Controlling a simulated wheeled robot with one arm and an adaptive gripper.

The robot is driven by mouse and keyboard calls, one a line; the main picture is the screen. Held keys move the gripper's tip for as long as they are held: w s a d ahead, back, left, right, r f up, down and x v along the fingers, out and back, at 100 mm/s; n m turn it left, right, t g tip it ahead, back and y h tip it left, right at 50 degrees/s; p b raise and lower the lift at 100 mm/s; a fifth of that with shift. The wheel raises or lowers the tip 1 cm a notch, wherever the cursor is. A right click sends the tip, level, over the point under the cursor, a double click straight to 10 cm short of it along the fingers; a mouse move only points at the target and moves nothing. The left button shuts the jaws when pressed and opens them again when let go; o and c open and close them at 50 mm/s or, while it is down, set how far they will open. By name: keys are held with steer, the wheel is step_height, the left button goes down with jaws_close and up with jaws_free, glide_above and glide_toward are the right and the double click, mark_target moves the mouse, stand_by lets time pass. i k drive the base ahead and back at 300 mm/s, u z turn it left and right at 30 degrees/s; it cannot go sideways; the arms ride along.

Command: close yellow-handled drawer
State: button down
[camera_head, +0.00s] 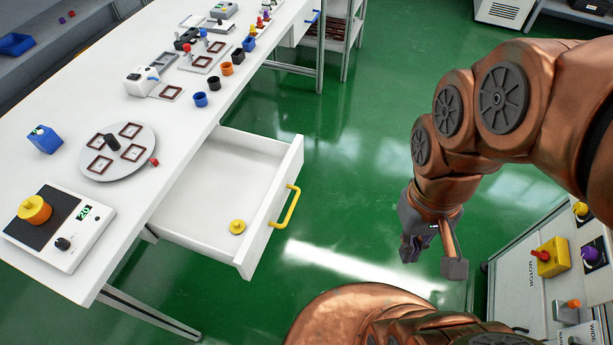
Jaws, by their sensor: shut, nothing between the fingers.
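The white drawer (250,258) is pulled out from under the white table at left centre. Its yellow handle (286,207) is on the front panel, facing right. A small yellow round piece (238,227) lies on the drawer floor near the front. My gripper (433,262) hangs from the copper arm to the right of the drawer, apart from the handle, with clear space between them. It is shut and holds nothing. Part of the drawer's back is hidden under the tabletop.
The white table (190,125) carries a scale (60,228), a round plate with square frames (117,152), and several small cups and devices. A control panel with a yellow-and-red switch (550,257) stands at right. Green floor (345,180) is free between drawer and arm.

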mark_target(234, 174)
steer(key=k, duration=0.4)
steer(key=u, duration=1.25)
steer(key=i, duration=0.45)
steer(key=z, duration=0.05)
